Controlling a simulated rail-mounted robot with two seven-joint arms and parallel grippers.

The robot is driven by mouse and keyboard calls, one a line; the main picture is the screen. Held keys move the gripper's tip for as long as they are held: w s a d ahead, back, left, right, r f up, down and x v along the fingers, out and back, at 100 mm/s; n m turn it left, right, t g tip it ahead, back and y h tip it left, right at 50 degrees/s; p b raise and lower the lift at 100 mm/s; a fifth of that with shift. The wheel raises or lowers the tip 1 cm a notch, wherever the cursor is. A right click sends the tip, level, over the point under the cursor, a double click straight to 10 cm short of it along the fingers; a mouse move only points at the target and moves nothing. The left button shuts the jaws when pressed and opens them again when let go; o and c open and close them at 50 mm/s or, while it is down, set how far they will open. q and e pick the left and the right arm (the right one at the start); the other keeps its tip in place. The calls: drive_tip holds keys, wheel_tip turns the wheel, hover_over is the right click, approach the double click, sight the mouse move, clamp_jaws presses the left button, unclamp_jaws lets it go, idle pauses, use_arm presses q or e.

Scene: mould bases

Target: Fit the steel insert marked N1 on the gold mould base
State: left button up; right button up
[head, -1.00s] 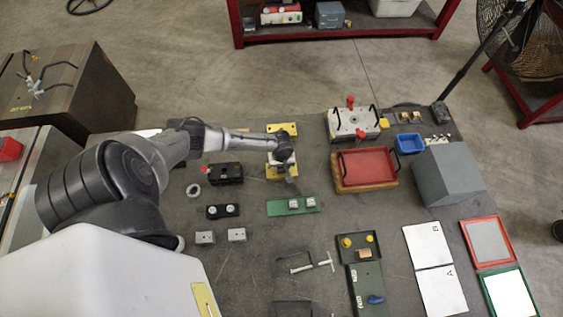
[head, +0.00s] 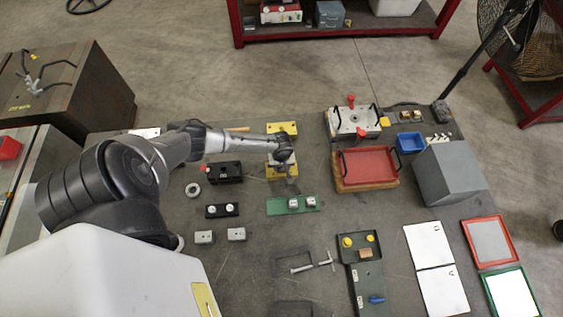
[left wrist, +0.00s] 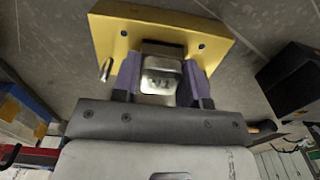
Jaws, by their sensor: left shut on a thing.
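The gold mould base (head: 282,128) lies at the back middle of the table, partly hidden by my left arm in the head view. It also shows in the left wrist view (left wrist: 120,38), with dark holes and a small metal pin at its left. My left gripper (head: 284,166) is over its near part. In the left wrist view the purple fingers are shut on a steel insert (left wrist: 162,78), whose blurred mark looks like N1. The insert overlaps the base's front middle; I cannot tell whether it is seated or held just above. My right gripper is not in view.
A black base (head: 225,172) stands left of the gold one. Two loose steel blocks (head: 236,234) lie nearer left. A red tray (head: 368,167) and a white fixture (head: 345,121) stand to the right.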

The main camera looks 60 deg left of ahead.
use_arm(q)
drive_tip(key=shift+f, duration=0.35)
drive_tip(key=o, duration=1.2)
wheel_tip(320, 180, up, 14)
drive_tip(key=shift+f, duration=0.1)
